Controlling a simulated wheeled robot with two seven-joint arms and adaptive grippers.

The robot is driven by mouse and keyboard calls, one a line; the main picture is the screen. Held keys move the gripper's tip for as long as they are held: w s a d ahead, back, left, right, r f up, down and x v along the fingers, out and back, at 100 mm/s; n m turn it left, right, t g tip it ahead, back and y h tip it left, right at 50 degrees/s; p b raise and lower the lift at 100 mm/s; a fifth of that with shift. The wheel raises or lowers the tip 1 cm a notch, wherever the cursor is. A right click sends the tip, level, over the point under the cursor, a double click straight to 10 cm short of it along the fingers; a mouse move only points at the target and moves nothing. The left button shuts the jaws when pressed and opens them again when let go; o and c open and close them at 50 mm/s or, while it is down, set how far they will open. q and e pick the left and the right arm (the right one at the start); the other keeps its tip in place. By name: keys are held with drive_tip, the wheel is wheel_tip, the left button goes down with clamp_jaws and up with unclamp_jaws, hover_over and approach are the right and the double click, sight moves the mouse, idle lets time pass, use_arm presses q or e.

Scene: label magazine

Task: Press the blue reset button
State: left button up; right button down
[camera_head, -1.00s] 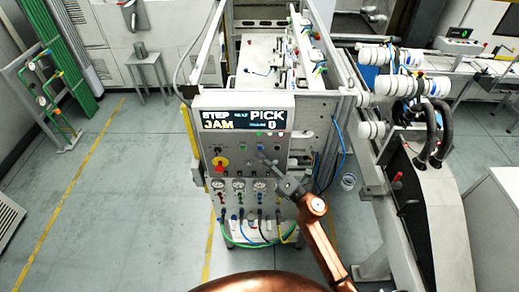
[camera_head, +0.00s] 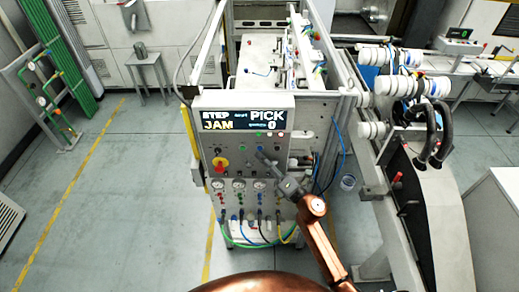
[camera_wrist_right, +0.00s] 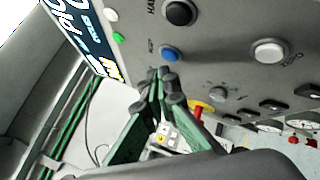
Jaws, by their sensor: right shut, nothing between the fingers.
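The blue reset button (camera_wrist_right: 170,54) sits on the grey control panel, just beyond my fingertips in the right wrist view. In the head view the blue button (camera_head: 260,148) shows small, right at the fingertips. My right gripper (camera_wrist_right: 162,74) is shut with nothing between its fingers and points at the panel just beside the button. I cannot tell whether the tips touch it. The right gripper also shows in the head view (camera_head: 263,154), reaching up to the panel from the lower right. My left gripper is not in view.
A black button (camera_wrist_right: 180,12) and a white button (camera_wrist_right: 268,51) flank the blue one. A red emergency stop (camera_head: 219,168) on yellow, gauges and hoses sit lower on the panel. The display (camera_head: 243,119) reads STEP JAM and PICK 0. Floor at left is open.

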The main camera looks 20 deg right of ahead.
drive_tip(key=shift+w, duration=0.15)
drive_tip(key=shift+w+d, duration=0.1)
drive_tip(key=shift+w, duration=0.15)
drive_tip(key=shift+w+d+b, duration=0.1)
drive_tip(key=shift+w+b, duration=0.2)
drive_tip(key=shift+w, duration=0.05)
idle(0.8)
idle(0.4)
drive_tip(key=shift+s+a, duration=0.2)
drive_tip(key=shift+s, duration=0.6)
drive_tip(key=s, duration=0.2)
drive_tip(key=s+a, duration=0.1)
drive_tip(key=s, duration=0.1)
drive_tip(key=shift+s+a+p, duration=0.2)
drive_tip(key=shift+s+p, duration=0.15)
drive_tip(key=shift+s, duration=0.05)
idle(0.4)
